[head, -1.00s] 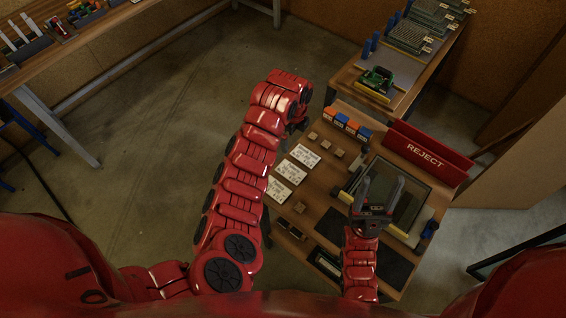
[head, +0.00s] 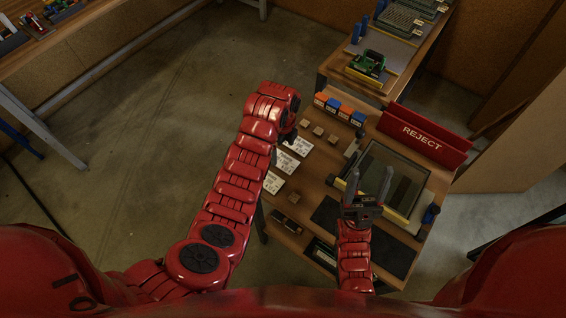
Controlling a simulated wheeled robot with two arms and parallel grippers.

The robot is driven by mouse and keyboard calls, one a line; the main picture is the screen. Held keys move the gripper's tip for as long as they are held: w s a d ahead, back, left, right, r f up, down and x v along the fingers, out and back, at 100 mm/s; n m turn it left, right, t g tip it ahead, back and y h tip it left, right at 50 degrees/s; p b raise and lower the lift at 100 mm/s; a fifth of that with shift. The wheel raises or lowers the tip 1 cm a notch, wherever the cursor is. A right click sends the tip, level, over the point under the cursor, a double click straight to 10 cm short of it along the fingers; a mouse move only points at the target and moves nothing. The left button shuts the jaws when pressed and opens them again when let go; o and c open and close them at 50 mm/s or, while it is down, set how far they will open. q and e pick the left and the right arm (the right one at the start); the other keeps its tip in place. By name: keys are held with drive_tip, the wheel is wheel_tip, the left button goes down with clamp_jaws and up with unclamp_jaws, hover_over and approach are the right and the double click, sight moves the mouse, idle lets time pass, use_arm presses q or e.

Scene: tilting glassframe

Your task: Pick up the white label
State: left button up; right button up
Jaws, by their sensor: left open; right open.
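Three white printed labels lie in a row along the left side of the wooden table: a far one (head: 300,146), a middle one (head: 286,162) and a near one (head: 273,182). My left gripper (head: 288,138) hangs at the end of the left arm, by the far label. It is mostly hidden behind the arm's own links, and it is open. Whether it touches the label cannot be told. My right gripper (head: 369,184) is open and empty, with its two fingers pointing away over the near edge of the glass frame.
A tilted glass frame (head: 398,178) stands right of the labels. Small wooden blocks (head: 318,131) and orange and blue pieces (head: 338,108) lie further back. A red REJECT bin (head: 425,138) borders the right. Dark mats (head: 393,254) lie near.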

sight(283, 161)
use_arm(q)
drive_tip(key=shift+f+p, duration=0.25)
drive_tip(key=shift+p, duration=0.35)
drive_tip(key=shift+f+p, duration=0.7)
drive_tip(key=shift+f, duration=0.15)
drive_tip(key=shift+w+f+p, duration=0.15)
drive_tip(key=shift+f+p, duration=0.25)
drive_tip(key=shift+f, duration=1.05)
drive_tip(key=c, duration=1.2)
drive_tip(key=shift+c, duration=0.2)
drive_tip(key=shift+r, duration=0.2)
